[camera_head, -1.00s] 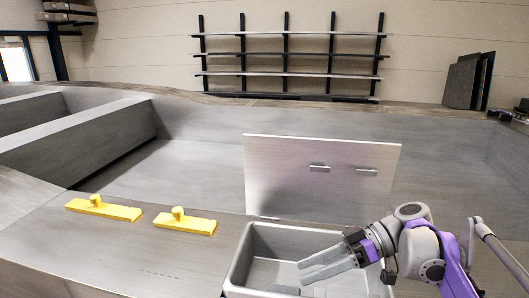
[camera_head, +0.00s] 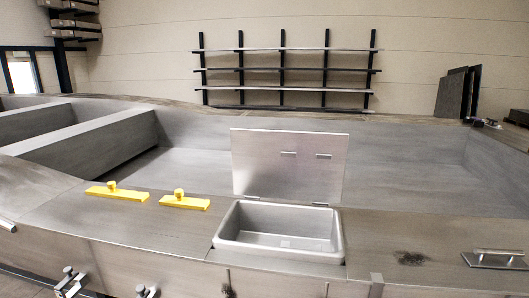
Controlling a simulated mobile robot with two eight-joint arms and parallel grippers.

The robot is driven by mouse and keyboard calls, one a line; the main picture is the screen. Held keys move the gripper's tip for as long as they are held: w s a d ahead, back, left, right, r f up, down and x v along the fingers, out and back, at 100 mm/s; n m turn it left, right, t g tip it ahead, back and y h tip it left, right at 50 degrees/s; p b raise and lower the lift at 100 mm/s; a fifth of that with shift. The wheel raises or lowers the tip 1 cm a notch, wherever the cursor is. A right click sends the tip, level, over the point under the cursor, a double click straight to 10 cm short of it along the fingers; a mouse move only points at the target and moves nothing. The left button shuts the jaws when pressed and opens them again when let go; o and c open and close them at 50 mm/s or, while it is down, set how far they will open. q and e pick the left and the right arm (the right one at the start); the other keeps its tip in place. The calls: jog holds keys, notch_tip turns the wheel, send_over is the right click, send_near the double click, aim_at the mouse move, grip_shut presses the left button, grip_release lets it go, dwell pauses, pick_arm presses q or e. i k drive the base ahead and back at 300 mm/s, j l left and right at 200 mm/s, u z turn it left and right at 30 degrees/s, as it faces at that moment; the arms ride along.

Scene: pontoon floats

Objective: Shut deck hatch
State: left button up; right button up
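The deck hatch lid (camera_head: 289,165) is a flat grey panel standing upright behind its opening, with two small handles on its face. It is hinged along its lower edge. Below it is the open hatch well (camera_head: 280,240), a light grey tub sunk in the deck, empty apart from a small pale mark on its floor. Neither of my grippers is in the head view now.
Two yellow float pieces (camera_head: 117,193) and (camera_head: 185,202) with knobs lie on the deck left of the well. A metal handle plate (camera_head: 495,258) sits at the right, near a dark patch (camera_head: 411,258). Wall shelves (camera_head: 285,75) stand behind.

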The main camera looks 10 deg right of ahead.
aim_at(259, 168)
jog(key=i+j, duration=0.6)
jog(key=j, duration=0.25)
jog(key=i+z, duration=0.05)
